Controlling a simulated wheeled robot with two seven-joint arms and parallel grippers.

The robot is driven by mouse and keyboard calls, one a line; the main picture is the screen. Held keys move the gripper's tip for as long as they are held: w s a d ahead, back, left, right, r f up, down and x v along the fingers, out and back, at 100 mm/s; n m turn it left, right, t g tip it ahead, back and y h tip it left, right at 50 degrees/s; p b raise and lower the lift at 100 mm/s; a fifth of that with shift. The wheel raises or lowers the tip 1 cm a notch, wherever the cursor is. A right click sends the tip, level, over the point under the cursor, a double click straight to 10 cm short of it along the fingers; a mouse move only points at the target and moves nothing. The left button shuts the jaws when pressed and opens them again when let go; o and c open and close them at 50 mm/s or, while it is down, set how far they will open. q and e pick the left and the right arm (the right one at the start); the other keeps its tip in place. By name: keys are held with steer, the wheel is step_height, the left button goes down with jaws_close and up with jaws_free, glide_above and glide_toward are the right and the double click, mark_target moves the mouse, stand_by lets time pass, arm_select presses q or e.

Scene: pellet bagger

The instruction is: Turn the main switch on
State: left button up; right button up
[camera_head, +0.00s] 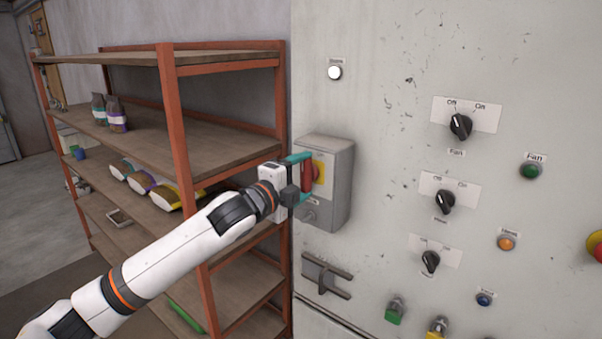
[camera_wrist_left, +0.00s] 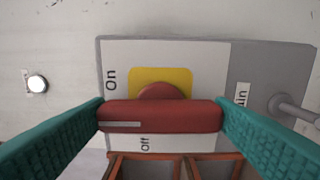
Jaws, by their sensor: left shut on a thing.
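The main switch is a grey box (camera_head: 338,165) on the cabinet front, with a red handle (camera_wrist_left: 160,118) over a yellow plate (camera_wrist_left: 178,76). In the left wrist view the handle lies crosswise, with a pale line on its left half. "On" is printed above its left end, and "Off" just below it. My left gripper (camera_head: 300,176) is shut on the red handle, with a teal finger at each end of it. In the head view the gripper partly hides the handle. My right gripper is out of view.
A white lamp (camera_head: 334,73) sits above the switch box. Black selector knobs (camera_head: 460,126) and coloured buttons (camera_head: 531,171) are to the right. A latch handle (camera_head: 326,276) is below. An orange-framed shelf (camera_head: 172,110) with bags stands close on the left.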

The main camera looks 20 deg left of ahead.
arm_select(q)
steer(key=shift+f, duration=0.1)
stand_by(0.5)
steer(key=o, duration=1)
steer(key=b+v, duration=0.4)
steer(key=v, duration=0.8)
steer(key=shift+b, duration=0.4)
